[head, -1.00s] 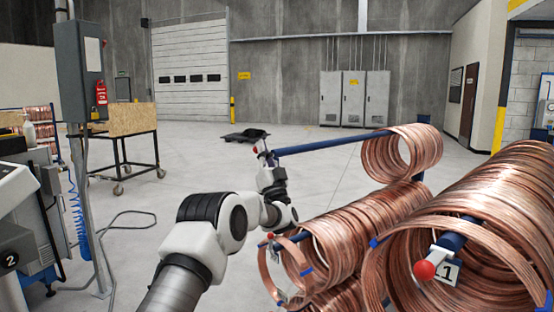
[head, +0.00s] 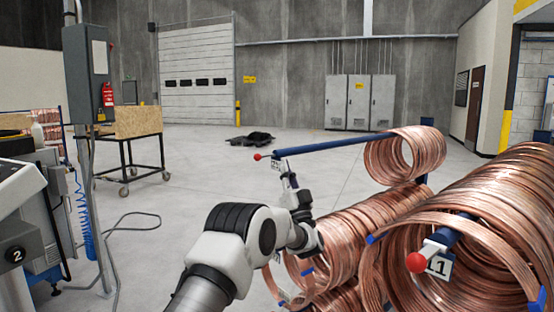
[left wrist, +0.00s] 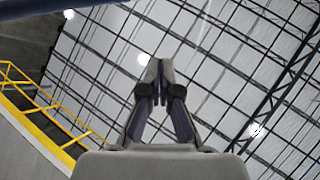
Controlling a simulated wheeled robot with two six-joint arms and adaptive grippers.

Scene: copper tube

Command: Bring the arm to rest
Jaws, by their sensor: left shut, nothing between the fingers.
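My left arm (head: 240,235) reaches in from the bottom of the head view, bent at the elbow. Its left gripper (head: 285,168) points up, just in front of the far end of the blue bar (head: 335,144) with the red ball tip. I cannot tell whether they touch. In the left wrist view the fingers (left wrist: 161,75) are closed together with nothing between them, pointing toward the ceiling. My right gripper is in neither view.
Copper tube coils (head: 480,225) fill the right side on blue bars; a near red ball (head: 416,262) sticks out. A wheeled table (head: 135,140) and a machine with a grey cabinet (head: 88,70) stand left. Open floor (head: 190,200) lies between.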

